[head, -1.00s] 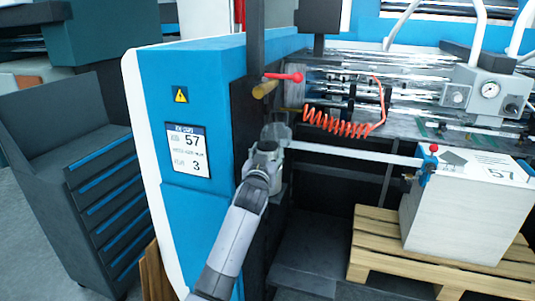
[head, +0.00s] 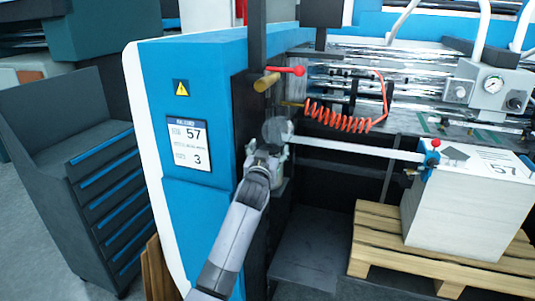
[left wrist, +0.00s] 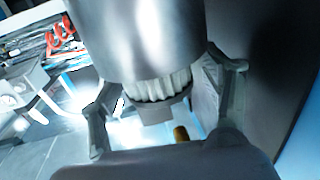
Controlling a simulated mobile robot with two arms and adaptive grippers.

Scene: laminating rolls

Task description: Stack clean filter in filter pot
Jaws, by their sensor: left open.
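My left gripper (head: 270,139) is open at the dark inner side of the blue machine. Its fingers also show on both sides of the left wrist view (left wrist: 163,88). Between and above them is a shiny metal cylinder, seemingly the filter pot (left wrist: 135,38). A white pleated filter (left wrist: 165,84) shows at the pot's lower edge in that view, partly inside it as far as I can tell. A dark block lies just beyond the filter. In the head view a greyish round shape, perhaps the pot (head: 275,128), is at the fingertips. My right gripper is not in view.
A brass knob (head: 266,82), a red lever (head: 288,71) and an orange coiled hose (head: 340,122) are close to the gripper. A pale bar (head: 355,149) runs right toward a paper stack (head: 450,220) on a pallet (head: 375,240). A drawer cabinet (head: 85,170) stands left.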

